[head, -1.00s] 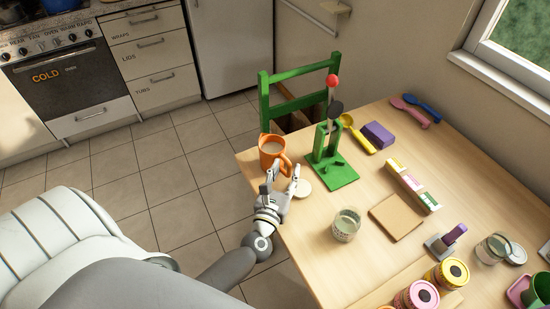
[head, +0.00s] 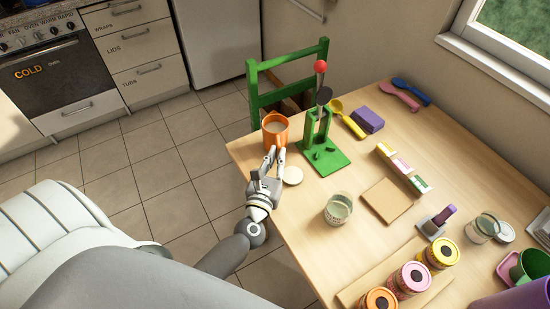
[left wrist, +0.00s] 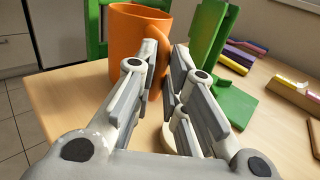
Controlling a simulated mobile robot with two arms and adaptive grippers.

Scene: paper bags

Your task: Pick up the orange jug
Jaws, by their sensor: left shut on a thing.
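The orange jug (head: 274,130) stands at the table's left corner and holds a pale liquid. It also shows upright in the left wrist view (left wrist: 135,40), its handle toward me. My left gripper (head: 275,152) reaches in from the near side, its fingers at the handle. In the left wrist view my left gripper (left wrist: 166,55) is shut on the jug's handle, which is mostly hidden between the fingertips. My right gripper is not in view.
A green stand (head: 326,157) with a red-knobbed rod is close right of the jug. A pale round disc (head: 293,175) lies beside my fingers. A glass jar (head: 338,208) stands nearer. A green chair (head: 290,78) is behind the table.

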